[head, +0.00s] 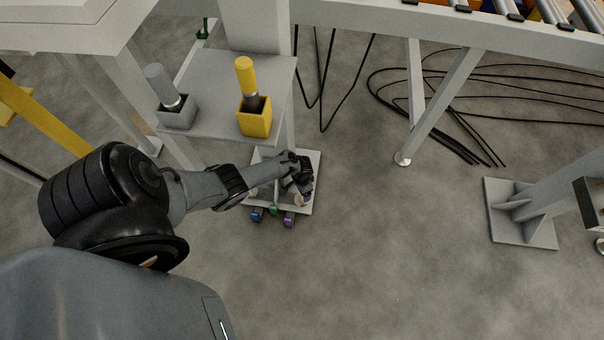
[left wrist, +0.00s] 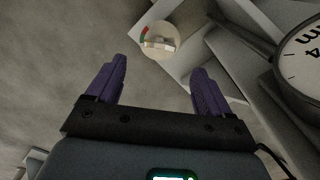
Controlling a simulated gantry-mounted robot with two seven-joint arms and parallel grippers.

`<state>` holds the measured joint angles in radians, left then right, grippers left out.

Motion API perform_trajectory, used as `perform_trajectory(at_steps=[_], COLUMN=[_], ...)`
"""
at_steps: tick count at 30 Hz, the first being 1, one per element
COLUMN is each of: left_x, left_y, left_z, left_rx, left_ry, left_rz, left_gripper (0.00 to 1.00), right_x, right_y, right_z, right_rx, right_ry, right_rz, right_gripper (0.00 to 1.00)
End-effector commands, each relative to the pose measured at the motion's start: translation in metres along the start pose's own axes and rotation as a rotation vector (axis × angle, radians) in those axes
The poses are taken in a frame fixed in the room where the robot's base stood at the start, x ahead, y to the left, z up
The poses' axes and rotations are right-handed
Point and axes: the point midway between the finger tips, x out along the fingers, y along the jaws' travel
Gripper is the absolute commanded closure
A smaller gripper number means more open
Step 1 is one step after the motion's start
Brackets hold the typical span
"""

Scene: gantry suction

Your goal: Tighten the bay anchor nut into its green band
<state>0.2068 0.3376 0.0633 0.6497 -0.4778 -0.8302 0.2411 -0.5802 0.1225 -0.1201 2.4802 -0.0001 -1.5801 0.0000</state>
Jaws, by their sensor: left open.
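In the left wrist view the anchor nut (left wrist: 160,43) is a pale nut at the middle of a round cream dial (left wrist: 154,31). A red and green band shows on the dial's left edge. The dial sits at the edge of a light plate, beyond the fingertips. My left gripper (left wrist: 158,70) has two purple fingers spread apart with nothing between them, and they stand short of the nut. In the head view my left gripper (head: 303,180) is low over the column's base plate (head: 311,166). The gripper hides the nut there. My right gripper is not in view.
A shelf (head: 215,124) above the base plate carries a grey holder (head: 177,113) and a yellow holder (head: 255,119), each with a cylindrical tool. Small blue, green and purple pieces (head: 288,221) lie at the plate's front. A gauge (left wrist: 303,62) stands right. Open floor lies in front.

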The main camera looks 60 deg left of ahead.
Motion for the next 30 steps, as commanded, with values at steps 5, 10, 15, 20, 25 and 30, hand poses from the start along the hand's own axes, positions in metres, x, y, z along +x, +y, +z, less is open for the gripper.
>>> perform_trajectory(at_steps=[5,10,15,20,25,30], left_x=[-0.023,-0.029,-0.030,-0.030,-0.030,-0.033], left_y=[0.000,0.000,0.000,0.000,0.000,0.001], left_z=[0.000,0.000,0.000,0.000,0.000,0.022], left_rx=[0.000,0.000,0.000,0.000,0.000,0.000], left_ry=[0.000,-0.001,-0.001,-0.001,-0.001,-0.030], left_rz=[0.000,0.000,0.000,0.000,0.000,0.001], left_gripper=[0.19,0.19,0.19,0.19,0.19,0.19], right_x=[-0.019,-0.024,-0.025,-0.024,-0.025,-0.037], right_y=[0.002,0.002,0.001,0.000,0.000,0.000], right_z=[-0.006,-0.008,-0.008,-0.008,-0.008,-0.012], right_rx=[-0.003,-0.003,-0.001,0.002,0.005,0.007], right_ry=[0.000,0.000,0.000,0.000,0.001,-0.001], right_rz=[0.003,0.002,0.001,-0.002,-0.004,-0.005], right_gripper=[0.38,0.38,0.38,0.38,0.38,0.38])
